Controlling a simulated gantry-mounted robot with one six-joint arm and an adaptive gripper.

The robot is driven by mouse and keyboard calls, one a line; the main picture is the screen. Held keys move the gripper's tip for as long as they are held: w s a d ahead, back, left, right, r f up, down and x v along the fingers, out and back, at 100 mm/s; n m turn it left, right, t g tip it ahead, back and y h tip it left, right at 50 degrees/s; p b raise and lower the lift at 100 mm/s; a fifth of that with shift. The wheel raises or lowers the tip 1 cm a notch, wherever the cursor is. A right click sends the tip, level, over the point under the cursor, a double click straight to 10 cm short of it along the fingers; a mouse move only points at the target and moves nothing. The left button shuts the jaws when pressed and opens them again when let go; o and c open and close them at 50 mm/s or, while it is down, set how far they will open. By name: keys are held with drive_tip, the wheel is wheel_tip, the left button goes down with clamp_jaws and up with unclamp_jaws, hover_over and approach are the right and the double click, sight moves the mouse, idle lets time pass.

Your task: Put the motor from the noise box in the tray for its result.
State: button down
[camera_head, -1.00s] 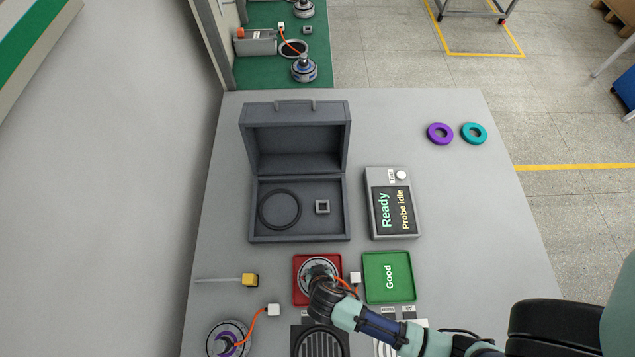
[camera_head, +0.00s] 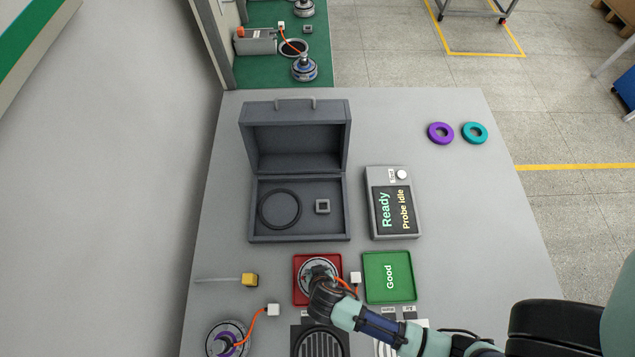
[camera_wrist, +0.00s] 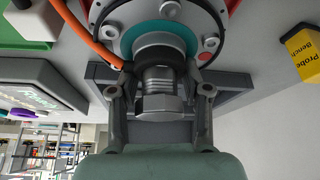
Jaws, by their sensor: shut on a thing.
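The motor (camera_head: 307,268) is a round grey hub motor with an orange cable and a white plug. It is in the red tray (camera_head: 298,299), partly hidden by my gripper (camera_head: 320,283). My gripper, also in the wrist view (camera_wrist: 159,92), is shut on the motor's threaded shaft. The motor (camera_wrist: 165,35) there shows a teal ring around the shaft. I cannot tell whether it rests fully on the tray floor. The green tray marked Good (camera_head: 372,266) is empty, just right of the red one. The noise box (camera_head: 345,212) stands open behind, with no motor inside.
The box holds a black ring (camera_head: 261,211) and a small square socket (camera_head: 322,206). A tester (camera_head: 372,204) reads "Ready, Probe idle". A yellow-ended probe (camera_head: 249,280) lies left of the red tray. Another motor (camera_head: 219,342) stands front left. The table's right rear is clear beside two rings (camera_head: 440,139).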

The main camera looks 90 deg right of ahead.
drive_tip(key=shift+w+f+b, duration=0.1)
drive_tip(key=shift+f+b, duration=0.25)
drive_tip(key=shift+f, duration=0.15)
drive_tip(key=c, duration=0.5)
unclamp_jaws()
drive_tip(key=shift+o, duration=0.3)
drive_tip(key=v, duration=1.2)
